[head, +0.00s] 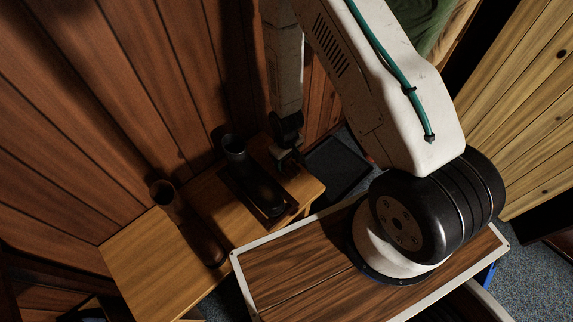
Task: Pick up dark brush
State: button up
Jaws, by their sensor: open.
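My gripper (287,160) is dark and small in the head view, at the end of my arm, over the right end of the wooden table (140,262). It is open. It is just to the right of a long black object (255,188) with a raised round end, which lies on the table. I cannot tell whether they touch. No brush shape can be made out clearly; any dark brush near the fingers is lost in shadow or hidden by the gripper.
A dark brown, boot-like object (190,225) lies on the table to the left. Wood-paneled walls (90,100) stand close behind the table. A dark, flat, tray-like thing (335,166) lies on the blue-grey carpet right of the table. Green cloth (425,20) shows at the top.

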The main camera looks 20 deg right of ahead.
jog(key=c, duration=1.1)
